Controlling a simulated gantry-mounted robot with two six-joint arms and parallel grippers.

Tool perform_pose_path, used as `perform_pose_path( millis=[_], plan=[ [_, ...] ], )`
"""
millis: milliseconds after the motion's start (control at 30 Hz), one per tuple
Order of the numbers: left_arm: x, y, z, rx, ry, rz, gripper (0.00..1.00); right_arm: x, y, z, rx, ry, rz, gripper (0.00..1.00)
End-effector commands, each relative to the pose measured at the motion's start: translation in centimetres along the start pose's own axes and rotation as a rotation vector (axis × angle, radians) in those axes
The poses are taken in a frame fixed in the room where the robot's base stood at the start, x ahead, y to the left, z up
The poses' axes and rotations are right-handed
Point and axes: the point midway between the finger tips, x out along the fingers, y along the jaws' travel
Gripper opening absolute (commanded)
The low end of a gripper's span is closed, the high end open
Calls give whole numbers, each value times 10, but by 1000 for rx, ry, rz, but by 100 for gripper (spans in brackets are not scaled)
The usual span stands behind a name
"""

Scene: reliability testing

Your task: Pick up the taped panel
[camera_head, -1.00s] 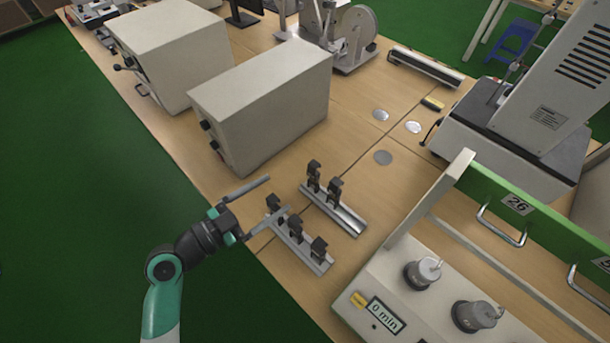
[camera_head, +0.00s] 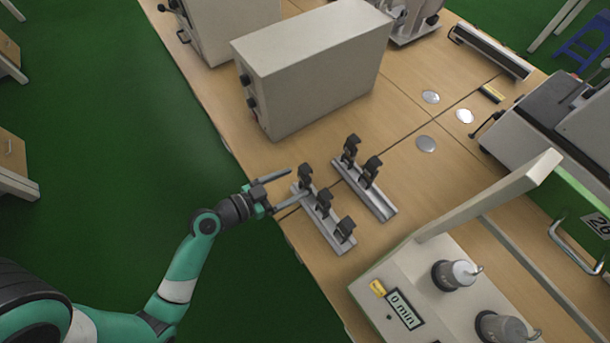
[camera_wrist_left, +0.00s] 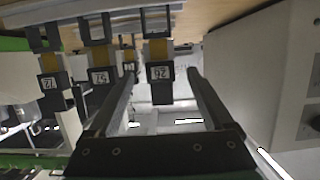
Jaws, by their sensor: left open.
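My left gripper (camera_head: 298,184) is open, its fingers reaching over the table edge to the near metal rail. Black clip-like pieces stand upright on this near rail (camera_head: 334,240); the end one (camera_head: 305,178) is at the fingertips. In the left wrist view, a dark piece with a tan band and a label like 26 (camera_wrist_left: 158,74) hangs between the open fingers (camera_wrist_left: 160,80), apart from both. Similar labelled pieces (camera_wrist_left: 100,76) are beside it. I cannot tell for certain which is the taped panel. My right gripper is not in view.
A second rail (camera_head: 378,205) with two black pieces lies just behind. A large beige box (camera_head: 315,75) stands beyond the rails. A beige unit with a 0 min display (camera_head: 405,308) is at the front right. Flat silver discs (camera_head: 426,144) lie on the table.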

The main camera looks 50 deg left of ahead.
Motion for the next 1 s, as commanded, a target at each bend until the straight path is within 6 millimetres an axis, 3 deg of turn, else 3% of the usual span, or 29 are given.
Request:
perform_pose_path(
  millis=[167,433,700,1000],
  plan=[
    [6,0,1,0,1,0,85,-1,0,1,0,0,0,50],
    [49,0,4,0,1,2,85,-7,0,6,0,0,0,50],
    [53,0,3,0,0,-1,85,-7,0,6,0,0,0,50],
    [53,0,3,0,0,-1,31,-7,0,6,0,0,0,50]
  ],
)
